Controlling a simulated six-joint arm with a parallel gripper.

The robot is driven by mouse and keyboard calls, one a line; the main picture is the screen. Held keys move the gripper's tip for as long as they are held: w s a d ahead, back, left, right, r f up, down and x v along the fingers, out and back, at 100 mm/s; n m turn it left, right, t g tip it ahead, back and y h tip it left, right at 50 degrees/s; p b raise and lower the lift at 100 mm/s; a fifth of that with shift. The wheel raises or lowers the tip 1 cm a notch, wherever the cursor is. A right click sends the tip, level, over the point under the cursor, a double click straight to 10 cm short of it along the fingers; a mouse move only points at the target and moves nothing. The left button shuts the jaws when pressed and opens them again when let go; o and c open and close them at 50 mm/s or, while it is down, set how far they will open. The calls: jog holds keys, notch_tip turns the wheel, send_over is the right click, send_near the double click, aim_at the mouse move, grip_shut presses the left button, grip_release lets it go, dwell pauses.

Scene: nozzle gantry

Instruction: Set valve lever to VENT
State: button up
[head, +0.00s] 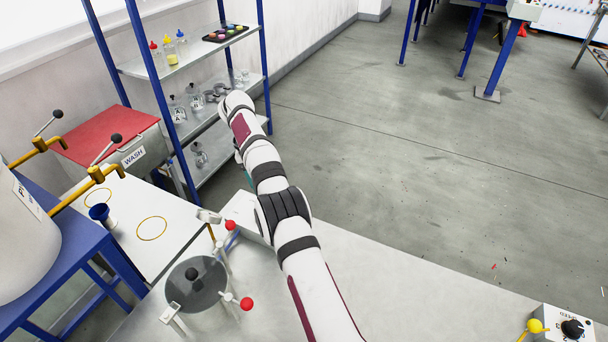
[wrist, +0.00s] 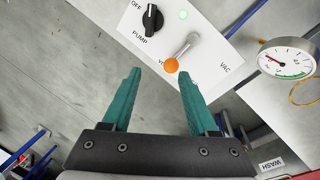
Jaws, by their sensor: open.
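In the wrist view a white panel (wrist: 215,22) carries a metal valve lever (wrist: 187,46) with an orange ball knob (wrist: 171,65). The knob partly covers a label starting with V; a VAC label (wrist: 224,68) is to its right. The lever leans toward the partly covered label; its exact setting is unclear. My gripper (wrist: 160,73) is open, with teal fingers. The knob appears between the fingertips, nearer the right one; contact cannot be told. In the head view my arm mostly hides the gripper and a white box (head: 243,208), apparently this panel.
In the head view, a blue-framed shelf (head: 190,62) with bottles stands behind, and a round-lidded vessel (head: 197,283) with red-knobbed clamps is left of my arm.

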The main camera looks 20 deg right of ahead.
jog(key=s+d+r, duration=0.5)
jog(key=d+r, duration=0.1)
jog(key=d, duration=0.3)
jog(key=shift+s+d+r, duration=0.15)
jog(key=shift+s+r, duration=0.1)
jog(key=shift+s, duration=0.1)
jog(key=s+a+r+m+y, duration=0.1)
jog(key=s+a+r, duration=0.3)
jog(key=s, duration=0.5)
jog(key=s+a+r+y, duration=0.1)
jog(key=s+a+r, duration=0.35)
jog(key=s, duration=0.55)
jog(key=s+a+f+m+y, duration=0.1)
jog(key=s+a+f, duration=0.1)
jog(key=s, duration=0.7)
jog(key=s+a+f+m+y, duration=0.1)
jog(key=s+a+f, duration=0.1)
jog(key=s, duration=0.8)
jog(key=shift+a+f, duration=0.35)
jog(key=shift+a, duration=0.1)
